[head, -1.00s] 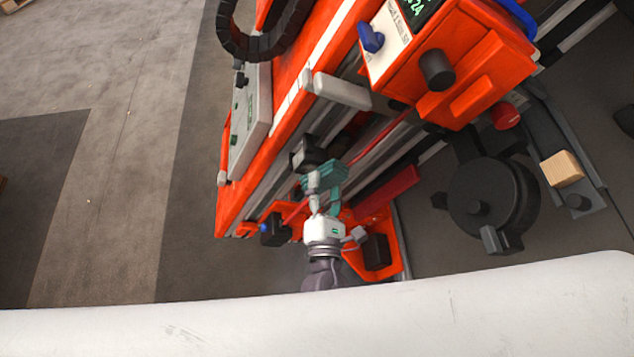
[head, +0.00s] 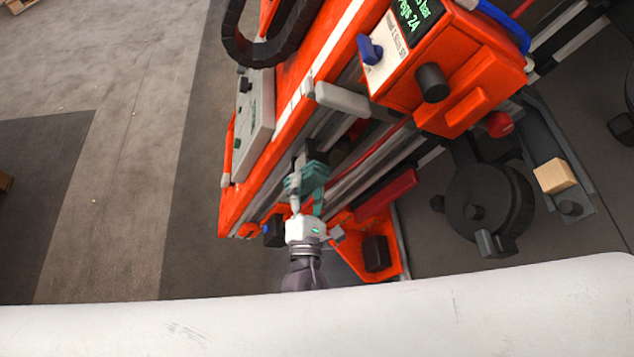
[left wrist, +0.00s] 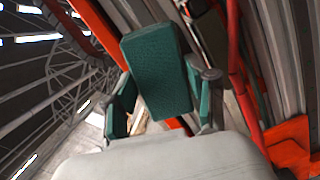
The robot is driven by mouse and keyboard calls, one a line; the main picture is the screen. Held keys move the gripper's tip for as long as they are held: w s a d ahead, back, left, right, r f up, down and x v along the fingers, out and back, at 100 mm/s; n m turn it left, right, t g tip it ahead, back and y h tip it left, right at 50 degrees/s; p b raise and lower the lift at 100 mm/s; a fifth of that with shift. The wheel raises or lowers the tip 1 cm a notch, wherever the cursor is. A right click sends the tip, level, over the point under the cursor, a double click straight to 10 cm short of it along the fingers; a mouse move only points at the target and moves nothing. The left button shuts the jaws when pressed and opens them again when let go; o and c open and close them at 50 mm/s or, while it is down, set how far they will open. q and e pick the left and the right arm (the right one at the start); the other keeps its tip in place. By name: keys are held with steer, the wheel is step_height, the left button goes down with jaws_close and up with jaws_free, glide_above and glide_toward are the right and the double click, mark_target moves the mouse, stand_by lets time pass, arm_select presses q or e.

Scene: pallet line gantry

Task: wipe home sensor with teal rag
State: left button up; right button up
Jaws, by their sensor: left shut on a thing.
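My left gripper (head: 306,187) is shut on the teal rag (head: 320,170). In the left wrist view the rag (left wrist: 157,72) is a thick dark-teal block held upright between the fingers of the gripper (left wrist: 162,100). In the head view the gripper and rag are over the metal rails of the orange gantry, near its lower end. A dark part shows just above the rag, but I cannot tell whether it is the home sensor or whether the rag touches it. My right gripper is not in view.
The orange gantry frame (head: 288,100) runs diagonally around the gripper. A control box (head: 410,60) with a green display and knobs stands at upper right. A black round device (head: 480,200) and a wooden block (head: 555,176) lie to the right. Open floor (head: 110,150) is at left.

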arm_select(q)
steer(key=shift+w+a+r, duration=0.1)
steer(key=shift+a, duration=0.5)
steer(key=shift+w+a+r, duration=0.1)
steer(key=shift+a, duration=0.45)
steer(key=shift+s, duration=0.1)
steer(key=shift+s+d+f+p, duration=0.15)
steer(key=shift+s+p, duration=0.1)
steer(key=shift+s, duration=1.25)
steer(key=shift+s+d+f+p, duration=0.1)
steer(key=shift+s+p, duration=0.15)
steer(key=shift+s, duration=1.25)
steer(key=shift+s, duration=1.5)
steer(key=shift+a, duration=0.1)
